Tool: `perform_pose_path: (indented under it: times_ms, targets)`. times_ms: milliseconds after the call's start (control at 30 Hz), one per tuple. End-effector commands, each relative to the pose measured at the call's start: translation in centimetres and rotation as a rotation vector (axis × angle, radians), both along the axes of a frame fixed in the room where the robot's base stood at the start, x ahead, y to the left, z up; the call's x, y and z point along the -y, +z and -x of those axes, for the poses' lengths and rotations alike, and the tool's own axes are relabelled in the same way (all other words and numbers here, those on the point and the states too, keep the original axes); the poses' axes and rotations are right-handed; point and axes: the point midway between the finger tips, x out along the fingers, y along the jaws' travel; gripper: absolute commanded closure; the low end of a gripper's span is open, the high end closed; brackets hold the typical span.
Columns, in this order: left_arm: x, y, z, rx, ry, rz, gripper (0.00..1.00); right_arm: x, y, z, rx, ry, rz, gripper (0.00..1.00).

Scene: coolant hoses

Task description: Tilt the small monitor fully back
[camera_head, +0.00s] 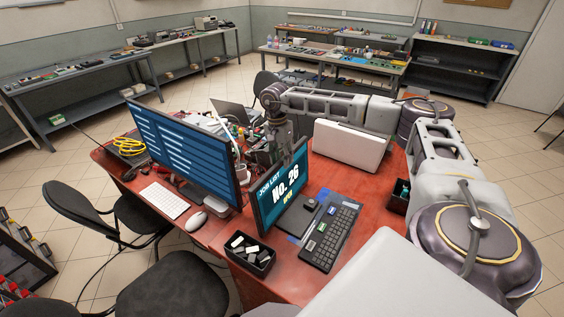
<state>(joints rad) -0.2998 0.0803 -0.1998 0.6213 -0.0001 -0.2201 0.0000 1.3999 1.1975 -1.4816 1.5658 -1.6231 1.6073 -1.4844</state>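My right arm reaches in from the right across the table. My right gripper (284,150) points down just behind the small monitor's top edge. Its fingertips are small and partly hidden there, so I cannot tell whether they touch the monitor or how far apart they are. My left gripper is not in view.
A large monitor (184,150) stands left of the small one, with a white keyboard (164,200) and mouse (196,221) before it. A black keyboard (331,236) and a black bin (249,255) lie near the small monitor. A white laptop-like case (349,145) sits behind. Chairs stand at left.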

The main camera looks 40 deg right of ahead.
Motion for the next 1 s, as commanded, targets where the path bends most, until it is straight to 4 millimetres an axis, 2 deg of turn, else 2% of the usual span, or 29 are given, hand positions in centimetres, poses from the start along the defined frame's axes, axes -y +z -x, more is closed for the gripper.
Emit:
perform_pose_path:
  times_ms: [300, 633, 933, 1000]
  targets:
    - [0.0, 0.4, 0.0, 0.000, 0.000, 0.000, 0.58, 0.1, -2.3, 0.2, 0.000, 0.000, 0.001, 0.61]
    - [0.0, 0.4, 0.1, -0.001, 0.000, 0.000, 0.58, 0.1, -2.5, 0.2, 0.001, 0.000, 0.000, 0.61]
    - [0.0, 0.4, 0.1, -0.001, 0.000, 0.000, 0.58, 0.1, -2.4, 0.2, 0.001, 0.000, 0.000, 0.99]
    - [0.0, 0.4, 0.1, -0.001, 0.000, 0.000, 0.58, 0.1, -2.4, 0.2, 0.001, 0.000, 0.000, 1.00]
